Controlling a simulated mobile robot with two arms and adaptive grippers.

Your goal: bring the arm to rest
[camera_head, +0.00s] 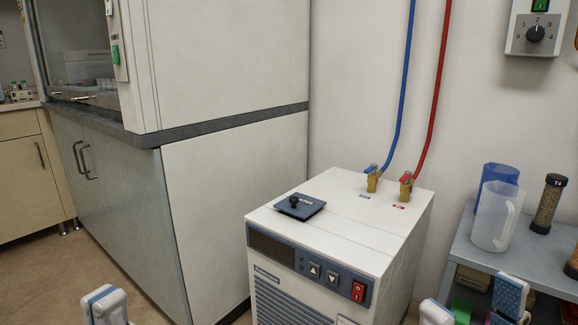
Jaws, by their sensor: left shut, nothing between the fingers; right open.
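My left gripper (105,305) shows at the bottom left edge, in front of the grey cabinet. It is shut and holds nothing. My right gripper (472,305) shows at the bottom right, its two fingertips well apart, open with nothing seen between them. It is in front of the side table and to the right of the white chiller unit (345,215). Most of both grippers and the arms behind them are below the picture's edge.
The chiller has a dark lid with a knob (300,206) and two valves (389,182) with blue and red hoses. A side table (470,240) holds blue and clear jugs (497,215) and a filter column (547,205). A fume hood cabinet (235,220) stands left. Floor shows at lower left.

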